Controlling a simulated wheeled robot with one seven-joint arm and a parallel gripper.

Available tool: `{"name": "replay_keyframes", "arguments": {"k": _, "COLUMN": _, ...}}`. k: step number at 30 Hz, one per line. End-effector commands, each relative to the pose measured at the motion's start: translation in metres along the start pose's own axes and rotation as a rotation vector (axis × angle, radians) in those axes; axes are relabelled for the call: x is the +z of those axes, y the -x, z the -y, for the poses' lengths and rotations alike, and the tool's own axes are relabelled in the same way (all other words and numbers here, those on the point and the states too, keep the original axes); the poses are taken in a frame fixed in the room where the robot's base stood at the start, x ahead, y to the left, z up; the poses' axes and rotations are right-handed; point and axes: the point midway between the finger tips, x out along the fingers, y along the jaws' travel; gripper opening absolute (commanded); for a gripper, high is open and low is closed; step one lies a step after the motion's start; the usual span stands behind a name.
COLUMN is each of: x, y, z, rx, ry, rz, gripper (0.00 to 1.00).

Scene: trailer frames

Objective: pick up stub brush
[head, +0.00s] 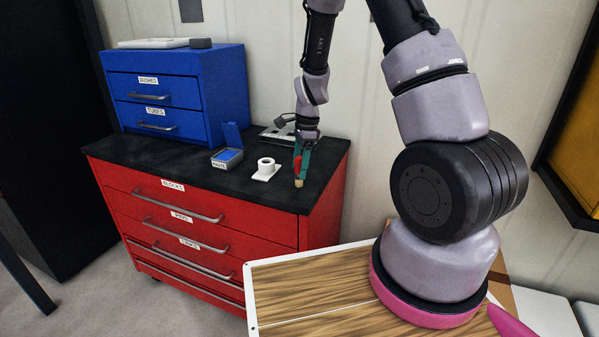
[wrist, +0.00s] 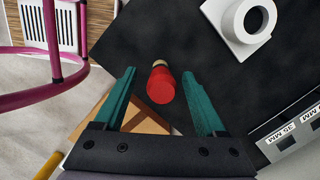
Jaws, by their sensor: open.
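The stub brush (head: 299,183) stands upright near the front right corner of the black top of the red drawer cabinet. It has a red body and a tan end. In the wrist view the stub brush (wrist: 161,84) is seen from its red end, with the tan part beyond. My gripper (head: 303,165) is open, with teal fingers pointing down around the brush. In the wrist view my gripper (wrist: 158,74) has one finger on each side of the brush, with a visible gap on both sides. The fingers partly hide the brush in the head view.
A white ring-shaped piece on a square base (head: 267,168) stands left of the brush; it also shows in the wrist view (wrist: 235,28). A small blue-lidded box (head: 227,157), a labelled grey holder (wrist: 288,138) and a blue drawer unit (head: 180,85) share the red cabinet's top (head: 185,165).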

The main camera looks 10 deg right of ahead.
Motion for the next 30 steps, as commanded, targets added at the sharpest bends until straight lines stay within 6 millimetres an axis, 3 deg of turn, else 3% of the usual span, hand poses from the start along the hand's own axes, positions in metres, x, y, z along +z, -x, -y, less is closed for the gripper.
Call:
{"name": "replay_keyframes", "arguments": {"k": 6, "x": 0.001, "y": -0.029, "z": 0.001, "rx": 0.001, "ry": -0.002, "rz": 0.0, "gripper": 0.73}}
{"name": "replay_keyframes", "arguments": {"k": 14, "x": 0.001, "y": -0.032, "z": 0.002, "rx": 0.0, "ry": -0.001, "rz": 0.0, "gripper": 0.73}}
{"name": "replay_keyframes", "arguments": {"k": 17, "x": 0.001, "y": -0.032, "z": 0.002, "rx": 0.0, "ry": -0.001, "rz": 0.0, "gripper": 0.42}}
{"name": "replay_keyframes", "arguments": {"k": 20, "x": 0.001, "y": -0.032, "z": 0.002, "rx": 0.0, "ry": -0.001, "rz": 0.0, "gripper": 0.04}}
{"name": "replay_keyframes", "arguments": {"k": 21, "x": 0.001, "y": -0.032, "z": 0.002, "rx": 0.0, "ry": -0.001, "rz": 0.0, "gripper": 0.0}}
{"name": "replay_keyframes", "arguments": {"k": 30, "x": 0.002, "y": -0.028, "z": 0.002, "rx": -0.001, "ry": 0.0, "rz": 0.0, "gripper": 0.0}}
